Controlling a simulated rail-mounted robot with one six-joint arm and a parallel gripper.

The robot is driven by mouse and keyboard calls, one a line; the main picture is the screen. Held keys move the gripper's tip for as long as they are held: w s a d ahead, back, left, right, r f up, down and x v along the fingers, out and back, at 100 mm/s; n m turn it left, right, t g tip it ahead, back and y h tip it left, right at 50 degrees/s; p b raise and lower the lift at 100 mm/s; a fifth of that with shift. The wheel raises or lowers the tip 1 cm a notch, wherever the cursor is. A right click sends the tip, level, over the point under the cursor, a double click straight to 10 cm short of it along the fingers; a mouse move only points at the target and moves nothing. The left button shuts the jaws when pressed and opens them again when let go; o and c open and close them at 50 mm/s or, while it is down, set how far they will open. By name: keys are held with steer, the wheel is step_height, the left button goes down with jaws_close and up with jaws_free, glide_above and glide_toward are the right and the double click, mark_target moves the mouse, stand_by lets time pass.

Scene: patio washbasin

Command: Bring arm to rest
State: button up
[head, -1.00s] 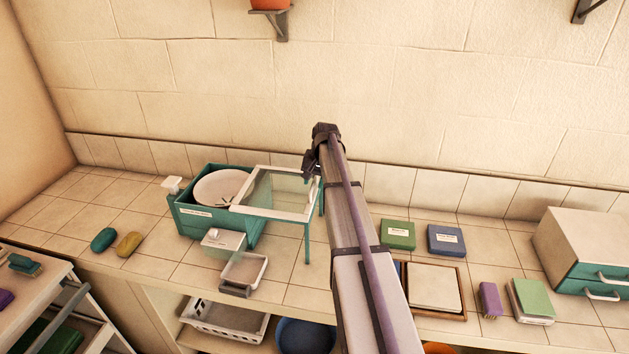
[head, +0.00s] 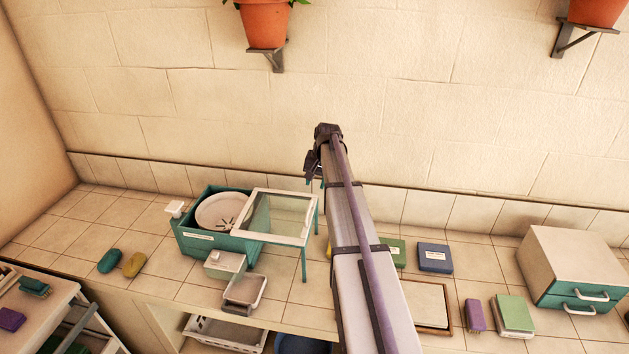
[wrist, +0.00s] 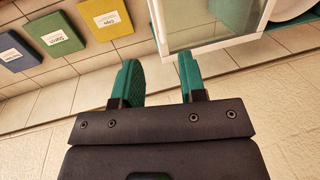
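My gripper (wrist: 160,85) points away from the wrist camera, its two teal fingers apart with nothing between them. In the head view my gripper (head: 314,182) is at the end of my raised arm, small and partly hidden by the arm. It is above the back of the tiled counter (head: 140,262), near the wall and right of the glass-lidded teal box (head: 205,242). In the wrist view the glass panel's white frame (wrist: 215,42) shows beyond the fingers. I see no contact between the fingers and anything.
Blue (wrist: 17,52), green (wrist: 53,34) and yellow (wrist: 104,18) labelled boxes stand on the counter. A drawer unit (head: 575,268) is at the right. Potted plants on wall brackets, one at left (head: 264,22), stand above. The wall between is clear.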

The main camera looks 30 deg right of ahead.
steer(key=s+a+f+n+b, duration=0.2)
steer(key=s+a+f+b, duration=0.4)
steer(key=s+a, duration=0.2)
steer(key=s+a+f+n+g+h+b, duration=0.1)
steer(key=s+a+f+n+b, duration=0.2)
steer(key=s+a+f+b, duration=0.3)
steer(key=s+a+f+n+b, duration=0.3)
steer(key=s+a+f+b, duration=0.3)
steer(key=s+a, duration=0.6)
steer(key=a+f, duration=0.1)
steer(key=a, duration=0.4)
steer(key=shift+h, duration=0.3)
steer(key=shift+r, duration=0.1)
